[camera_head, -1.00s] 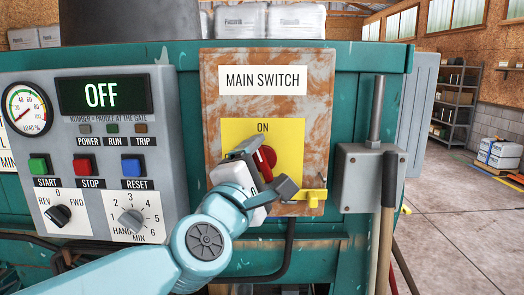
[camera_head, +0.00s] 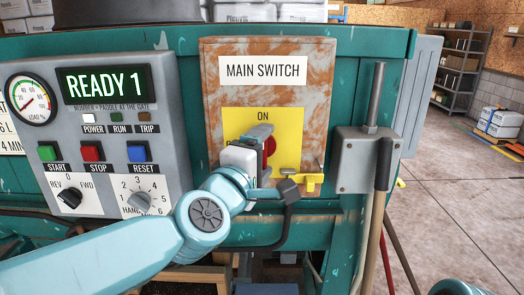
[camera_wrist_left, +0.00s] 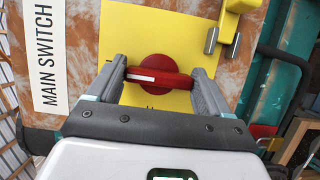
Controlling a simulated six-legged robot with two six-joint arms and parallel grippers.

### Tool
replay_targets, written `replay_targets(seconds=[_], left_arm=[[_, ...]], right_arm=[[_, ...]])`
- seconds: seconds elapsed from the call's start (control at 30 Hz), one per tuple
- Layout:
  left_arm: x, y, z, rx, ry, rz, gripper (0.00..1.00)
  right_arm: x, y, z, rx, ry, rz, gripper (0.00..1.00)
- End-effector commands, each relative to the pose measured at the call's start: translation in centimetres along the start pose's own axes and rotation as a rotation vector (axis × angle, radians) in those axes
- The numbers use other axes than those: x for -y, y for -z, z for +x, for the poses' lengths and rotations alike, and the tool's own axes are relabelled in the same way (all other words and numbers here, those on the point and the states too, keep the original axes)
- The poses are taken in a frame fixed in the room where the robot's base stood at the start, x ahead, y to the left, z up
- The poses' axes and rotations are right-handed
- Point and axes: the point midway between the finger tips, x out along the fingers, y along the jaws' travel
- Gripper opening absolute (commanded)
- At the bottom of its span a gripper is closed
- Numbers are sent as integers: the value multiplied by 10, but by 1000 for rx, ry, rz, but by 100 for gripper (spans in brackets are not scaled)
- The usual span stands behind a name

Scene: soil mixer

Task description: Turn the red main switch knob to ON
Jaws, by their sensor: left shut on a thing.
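The red main switch knob (camera_head: 270,146) sits on a yellow plate (camera_head: 291,122) marked ON, on the rusty MAIN SWITCH panel (camera_head: 213,98). My left gripper (camera_head: 258,136) is at the knob and hides much of it. In the left wrist view, its fingers (camera_wrist_left: 157,88) are at both ends of the knob's red bar (camera_wrist_left: 160,77), shut on it. The bar's white mark (camera_wrist_left: 141,74) faces the MAIN SWITCH label side, so the mark points up towards ON. The display (camera_head: 103,89) reads READY 1, and the POWER lamp (camera_head: 89,117) is white. My right gripper is not in view.
A yellow latch piece (camera_head: 309,183) juts out at the plate's lower right. The grey control box (camera_head: 177,160) stands left of the panel. A grey box with a lever (camera_head: 353,160) stands to the right. Open floor (camera_head: 450,180) lies at far right.

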Motion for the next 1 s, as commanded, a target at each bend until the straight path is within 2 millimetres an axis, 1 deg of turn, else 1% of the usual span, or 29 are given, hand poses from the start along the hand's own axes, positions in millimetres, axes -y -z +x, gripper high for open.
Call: replay_targets(seconds=[0.17,0.2,0.23,0.27,0.5,0.57,0.63,0.77,0.9,1.0], left_arm=[[-1,1,0,-2,-2,4,49],[-1,1,0,-2,-2,4,86],[-1,1,0,-2,-3,4,96],[-1,1,0,-2,-3,3,100],[0,0,-2,-1,-2,2,100],[-1,0,-6,-1,-3,2,100],[0,0,-16,-1,-4,0,100],[-1,0,-46,0,-5,0,100],[-1,1,-85,0,-5,0,100],[-2,1,-111,-1,-5,0,100]], right_arm=[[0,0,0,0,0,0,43],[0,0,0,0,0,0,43],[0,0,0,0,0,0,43],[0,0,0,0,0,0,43],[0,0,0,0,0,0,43],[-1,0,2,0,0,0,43],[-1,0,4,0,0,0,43],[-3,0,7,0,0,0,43],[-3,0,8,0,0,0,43],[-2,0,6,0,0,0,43]])
